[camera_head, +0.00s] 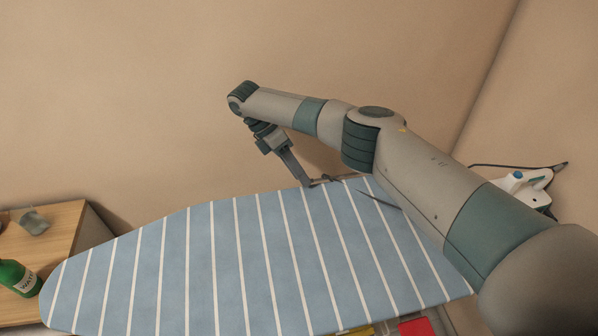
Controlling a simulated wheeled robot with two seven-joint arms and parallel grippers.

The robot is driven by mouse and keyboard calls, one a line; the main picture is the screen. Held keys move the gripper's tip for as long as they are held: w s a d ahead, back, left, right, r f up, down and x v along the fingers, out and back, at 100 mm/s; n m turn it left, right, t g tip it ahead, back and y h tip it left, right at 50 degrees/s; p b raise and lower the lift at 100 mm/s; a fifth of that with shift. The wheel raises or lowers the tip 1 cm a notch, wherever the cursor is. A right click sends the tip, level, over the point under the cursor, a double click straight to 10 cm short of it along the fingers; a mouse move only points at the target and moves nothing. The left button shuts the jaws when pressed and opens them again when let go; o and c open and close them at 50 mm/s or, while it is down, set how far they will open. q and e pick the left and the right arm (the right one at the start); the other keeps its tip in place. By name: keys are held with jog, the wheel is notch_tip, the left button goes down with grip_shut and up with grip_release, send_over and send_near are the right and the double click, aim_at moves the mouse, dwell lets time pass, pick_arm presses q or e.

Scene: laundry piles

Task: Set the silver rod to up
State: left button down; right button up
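My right arm reaches in from the right over the striped ironing board (215,255). Its wrist bends down at the board's back edge, and my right gripper (305,178) points down to that edge. Thin dark grey pieces show at its tip, and I cannot tell whether its fingers are open or shut. A thin grey bar (335,180) lies along the board's back edge by the gripper tip; it may be the silver rod, but I cannot tell for sure. The arm hides part of the board's right end. My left gripper is not in view.
A white and blue iron (528,188) with a dark cord stands beyond my arm at the right. A wooden cabinet (62,222) at the left holds a green bottle (18,278) and a small grey item (34,222). A red item (415,327) shows below the board. The board's top is clear at left.

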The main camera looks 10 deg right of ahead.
jog(key=shift+s+d+f, duration=0.15)
jog(key=shift+f, duration=0.15)
grip_shut()
jog(key=shift+r, duration=0.15)
